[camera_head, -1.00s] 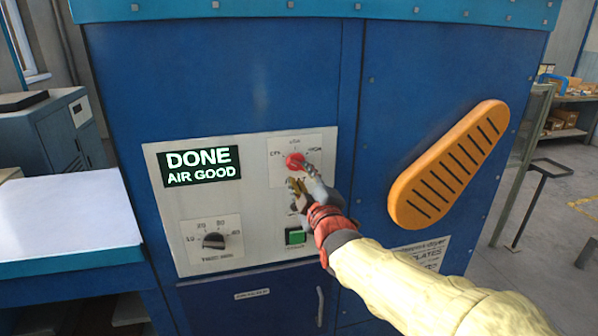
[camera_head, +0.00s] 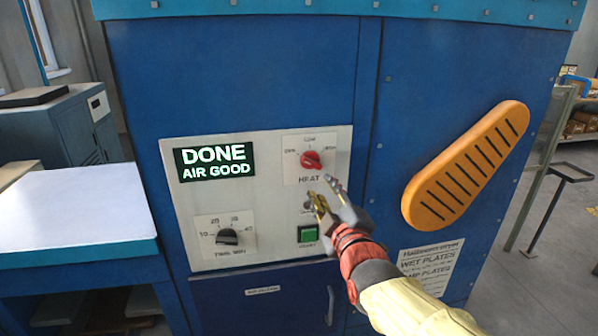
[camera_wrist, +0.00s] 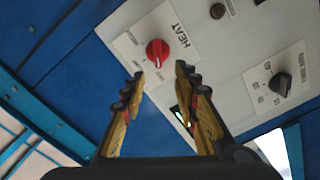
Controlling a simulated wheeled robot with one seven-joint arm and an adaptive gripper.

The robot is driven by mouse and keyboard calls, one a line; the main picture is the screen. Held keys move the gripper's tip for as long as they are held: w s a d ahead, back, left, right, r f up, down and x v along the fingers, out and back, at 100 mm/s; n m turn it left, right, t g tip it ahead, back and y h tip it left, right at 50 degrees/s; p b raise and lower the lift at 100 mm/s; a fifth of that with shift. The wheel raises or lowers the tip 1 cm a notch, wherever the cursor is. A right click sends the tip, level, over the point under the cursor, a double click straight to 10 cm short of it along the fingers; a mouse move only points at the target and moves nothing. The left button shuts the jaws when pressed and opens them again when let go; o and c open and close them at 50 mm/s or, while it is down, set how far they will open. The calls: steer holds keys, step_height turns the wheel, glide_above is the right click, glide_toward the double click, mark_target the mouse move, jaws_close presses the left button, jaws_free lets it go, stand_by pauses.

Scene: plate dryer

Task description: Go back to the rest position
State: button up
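My gripper (camera_head: 325,192) is in front of the blue dryer's white control panel (camera_head: 256,250), just below the red heat knob (camera_head: 311,160). In the wrist view its two fingers (camera_wrist: 160,82) are spread with nothing between them. The red knob (camera_wrist: 157,53) lies beyond the fingertips, apart from them. The black timer knob (camera_head: 228,237) is at the panel's lower left and shows at the right of the wrist view (camera_wrist: 280,85). The green start button (camera_head: 308,233) is below my gripper. The display (camera_head: 213,162) reads DONE, AIR GOOD.
An orange slotted vent cover (camera_head: 466,164) juts from the dryer to the right of my arm. A table with a white top (camera_head: 75,208) is at the left. A paper notice (camera_head: 430,266) is on the dryer, lower right. A dark stand (camera_head: 556,190) is on the floor at right.

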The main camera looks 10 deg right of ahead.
steer(key=s+f+m+g, duration=0.4)
steer(key=s+f, duration=0.1)
steer(key=f, duration=0.3)
steer(key=s+f+m+g, duration=0.3)
steer(key=s+f+g, duration=0.15)
steer(key=f, duration=0.35)
steer(key=s+m+g, duration=0.3)
steer(key=s+m, duration=0.1)
steer(key=s, duration=1.4)
steer(key=shift+d+f+m+g, duration=0.3)
steer(key=shift+f+g, duration=0.05)
steer(key=shift+s, duration=0.1)
